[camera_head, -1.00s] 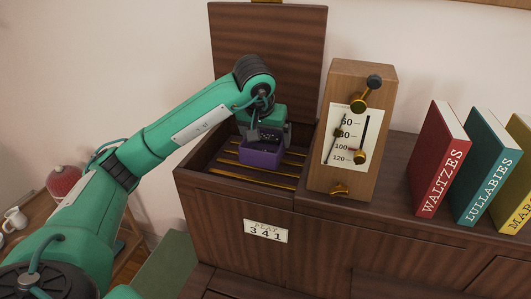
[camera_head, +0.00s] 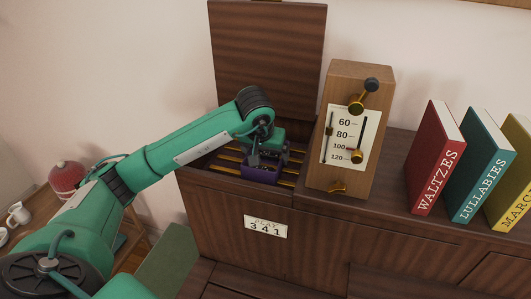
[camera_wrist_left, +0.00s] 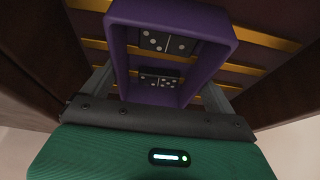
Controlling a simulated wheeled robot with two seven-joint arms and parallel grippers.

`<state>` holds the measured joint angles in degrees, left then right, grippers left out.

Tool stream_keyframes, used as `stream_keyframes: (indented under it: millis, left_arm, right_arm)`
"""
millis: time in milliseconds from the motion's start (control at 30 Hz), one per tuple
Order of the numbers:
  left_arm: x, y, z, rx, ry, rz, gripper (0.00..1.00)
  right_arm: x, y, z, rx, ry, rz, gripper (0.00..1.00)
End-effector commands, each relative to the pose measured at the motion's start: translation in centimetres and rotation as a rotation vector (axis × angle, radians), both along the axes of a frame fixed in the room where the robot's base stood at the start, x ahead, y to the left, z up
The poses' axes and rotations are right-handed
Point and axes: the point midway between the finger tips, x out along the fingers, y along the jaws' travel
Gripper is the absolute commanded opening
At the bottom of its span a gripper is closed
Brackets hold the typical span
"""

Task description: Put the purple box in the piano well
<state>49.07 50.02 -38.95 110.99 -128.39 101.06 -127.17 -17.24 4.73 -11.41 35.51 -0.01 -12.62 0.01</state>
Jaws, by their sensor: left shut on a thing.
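The purple box (camera_head: 259,174) is an open-topped box low in the piano well (camera_head: 214,171), a dark wooden recess with brass bars across it. My left gripper (camera_head: 265,160) is shut on the box from above, inside the well. In the left wrist view, the purple box (camera_wrist_left: 222,32) fills the middle between the fingers (camera_wrist_left: 159,90), with black dominoes (camera_wrist_left: 168,42) inside. Brass bars (camera_wrist_left: 262,69) show behind it. I cannot tell whether the box touches the bars. My right gripper is out of view.
The raised wooden lid (camera_head: 268,55) stands behind the well. A wooden metronome (camera_head: 349,130) stands close to its right. Red (camera_head: 436,160), teal (camera_head: 484,167) and yellow (camera_head: 515,180) books stand farther right. A plate reading 341 (camera_head: 265,226) is on the front.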

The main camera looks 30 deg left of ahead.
Motion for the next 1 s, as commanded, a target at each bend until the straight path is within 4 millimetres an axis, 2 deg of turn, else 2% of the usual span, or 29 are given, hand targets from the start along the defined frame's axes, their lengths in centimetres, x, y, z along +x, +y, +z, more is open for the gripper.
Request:
stream_keyframes:
  millis: [67,100,133,467,533,1000]
  left_arm:
    - [0.0,0.0,-0.3,0.000,-0.001,0.000,0.64]
    - [0.0,0.0,-0.3,0.000,0.000,0.000,0.94]
    - [0.0,0.0,-0.2,0.000,0.000,0.000,1.00]
    - [0.0,0.0,0.2,0.000,0.001,0.000,1.00]
    - [-0.2,0.0,0.7,0.001,-0.003,0.000,1.00]
    - [-3.3,-0.8,8.4,0.000,-0.005,0.000,1.00]
  right_arm:
    - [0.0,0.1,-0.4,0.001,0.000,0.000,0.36]
    - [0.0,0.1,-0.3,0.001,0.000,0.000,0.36]
    - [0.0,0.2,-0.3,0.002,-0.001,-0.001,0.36]
    - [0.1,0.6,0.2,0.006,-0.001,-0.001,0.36]
    - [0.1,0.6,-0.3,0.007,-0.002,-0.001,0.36]
    - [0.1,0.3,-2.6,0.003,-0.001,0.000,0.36]
